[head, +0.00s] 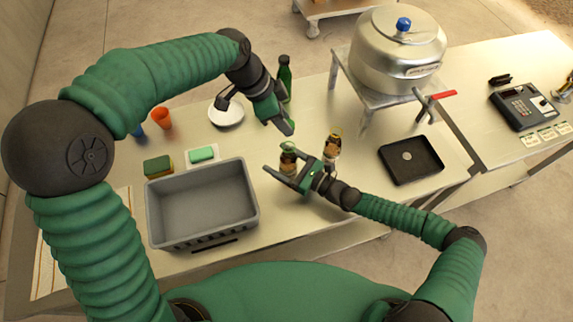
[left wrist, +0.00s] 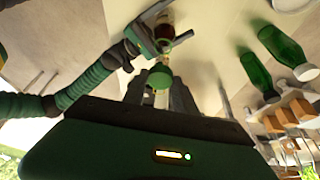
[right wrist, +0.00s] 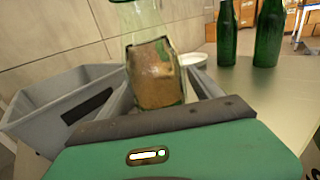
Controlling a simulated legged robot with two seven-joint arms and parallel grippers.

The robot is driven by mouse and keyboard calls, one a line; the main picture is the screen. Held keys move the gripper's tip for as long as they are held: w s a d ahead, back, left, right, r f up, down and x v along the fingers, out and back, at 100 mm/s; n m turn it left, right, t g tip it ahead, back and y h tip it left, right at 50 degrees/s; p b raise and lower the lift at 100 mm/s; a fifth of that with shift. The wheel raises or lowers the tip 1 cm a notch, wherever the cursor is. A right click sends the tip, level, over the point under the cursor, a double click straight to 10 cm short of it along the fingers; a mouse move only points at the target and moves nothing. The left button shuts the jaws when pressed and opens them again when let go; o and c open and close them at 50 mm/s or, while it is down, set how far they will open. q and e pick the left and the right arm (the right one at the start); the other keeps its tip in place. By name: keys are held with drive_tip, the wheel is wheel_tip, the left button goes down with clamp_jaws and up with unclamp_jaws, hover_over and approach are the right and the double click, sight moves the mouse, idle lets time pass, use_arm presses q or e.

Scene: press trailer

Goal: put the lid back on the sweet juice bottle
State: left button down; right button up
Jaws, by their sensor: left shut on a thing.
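My left gripper (head: 285,126) is shut on a small green lid (left wrist: 160,75), seen between its fingers in the left wrist view. It is above and slightly behind a clear glass bottle with a brown label (head: 288,163). The lid and bottle look apart. My right gripper (head: 285,176) has its fingers on either side of this bottle, which also fills most of the finger gap in the right wrist view (right wrist: 158,80). Whether the fingers press on it is unclear. The bottle looks upright. A similar labelled bottle (head: 332,150) stands just to the right. I cannot read either label.
A grey bin (head: 202,238) stands at the left front, with a sponge (head: 158,167) and soap (head: 202,155) behind it. Green bottles (left wrist: 285,50) stand behind. A black tray (head: 411,172) and a metal press pot (head: 397,60) are to the right.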

use_arm(q)
drive_tip(key=shift+s+d, duration=0.1)
drive_tip(key=shift+d, duration=0.5)
use_arm(e)
drive_tip(key=shift+s+d, duration=0.1)
drive_tip(key=shift+d, duration=0.4)
drive_tip(key=c, duration=0.5)
use_arm(q)
drive_tip(key=shift+d, duration=0.1)
use_arm(e)
drive_tip(key=shift+d, duration=0.1)
drive_tip(key=shift+c, duration=2.2)
use_arm(q)
drive_tip(key=shift+a, duration=0.65)
use_arm(e)
drive_tip(key=shift+a, duration=0.6)
clamp_jaws()
use_arm(q)
hover_over(290, 142)
drive_tip(key=a, duration=0.1)
drive_tip(key=f, duration=0.4)
drive_tip(key=shift+s+a+f, duration=0.15)
drive_tip(key=shift+s+a, duration=0.05)
use_arm(e)
drive_tip(key=shift+d, duration=0.35)
use_arm(q)
drive_tip(key=shift+a+f, duration=0.1)
drive_tip(key=shift+f, duration=0.15)
use_arm(e)
drive_tip(key=shift+a, duration=0.1)
